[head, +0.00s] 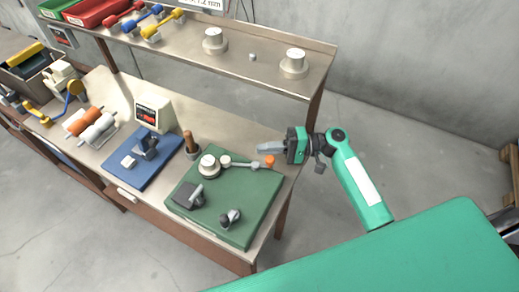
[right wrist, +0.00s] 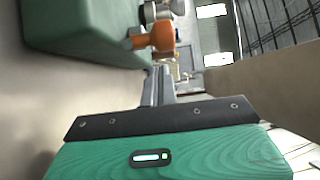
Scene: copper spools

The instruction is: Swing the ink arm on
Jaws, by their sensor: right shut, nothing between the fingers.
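The ink arm (head: 245,163) is a thin pale bar on a green base plate (head: 240,209). It runs right from a small round piece and ends in an orange knob (head: 269,161) near the plate's right edge. My right gripper (head: 261,145) is shut and empty, its fingers pointing left, just behind the knob in the head view. In the right wrist view the orange knob (right wrist: 161,38) shows just beyond the fingertips (right wrist: 160,70); I cannot tell whether they touch. My left gripper is out of view.
A round white-topped spool (head: 208,166) and dark fittings stand on the green plate. A wooden handle (head: 191,143) and a blue-based device (head: 142,163) are left of it. A raised shelf (head: 270,67) with two spools overhangs the back of the bench.

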